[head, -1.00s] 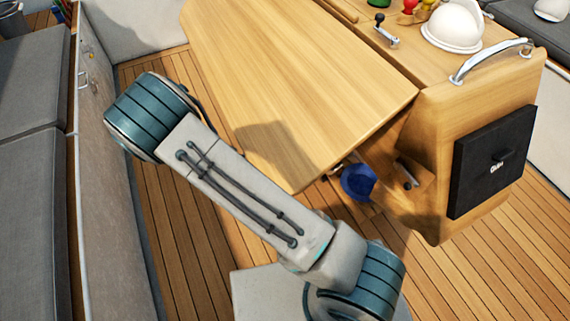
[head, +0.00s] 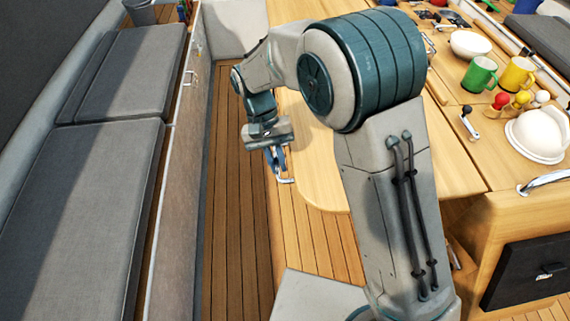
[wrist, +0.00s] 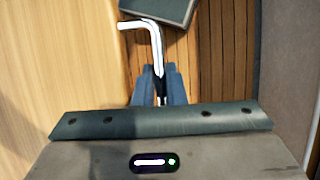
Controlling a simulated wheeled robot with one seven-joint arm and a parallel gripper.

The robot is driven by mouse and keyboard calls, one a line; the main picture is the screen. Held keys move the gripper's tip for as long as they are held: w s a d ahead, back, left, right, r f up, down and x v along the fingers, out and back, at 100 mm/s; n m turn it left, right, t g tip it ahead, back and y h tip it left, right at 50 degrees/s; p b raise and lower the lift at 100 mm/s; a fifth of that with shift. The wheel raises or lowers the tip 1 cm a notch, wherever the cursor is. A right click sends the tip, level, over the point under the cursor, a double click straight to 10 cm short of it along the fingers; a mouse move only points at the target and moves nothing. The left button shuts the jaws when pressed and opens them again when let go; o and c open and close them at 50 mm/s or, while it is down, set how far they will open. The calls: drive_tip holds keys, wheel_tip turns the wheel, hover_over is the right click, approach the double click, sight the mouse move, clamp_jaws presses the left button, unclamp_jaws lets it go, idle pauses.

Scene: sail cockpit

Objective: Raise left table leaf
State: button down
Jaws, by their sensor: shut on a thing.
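The left table leaf (head: 315,185) is a pale wooden panel with a rounded corner, partly hidden behind my arm in the head view. It also fills the left of the wrist view (wrist: 60,85). I cannot tell its exact tilt. My gripper (head: 276,162) is at the leaf's outer edge, over the floor side. In the wrist view its blue fingers (wrist: 160,92) are shut on a bent silver bar (wrist: 154,45). The bar's free end points left over the leaf edge. Its bent end also shows below the fingers in the head view (head: 285,180).
Grey bench cushions (head: 75,200) run along the left, with a strip of plank floor (head: 238,220) between bench and leaf. Green (head: 480,73) and yellow (head: 516,75) mugs, a white bowl (head: 470,44) and a white domed thing (head: 538,135) stand on the table's middle.

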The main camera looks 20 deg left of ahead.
drive_tip(key=shift+r, duration=0.5)
drive_tip(key=c, duration=1.8)
unclamp_jaws()
drive_tip(key=shift+a+r, duration=0.1)
drive_tip(key=v, duration=1.3)
drive_tip(key=shift+w+r, duration=0.15)
drive_tip(key=shift+r, duration=0.15)
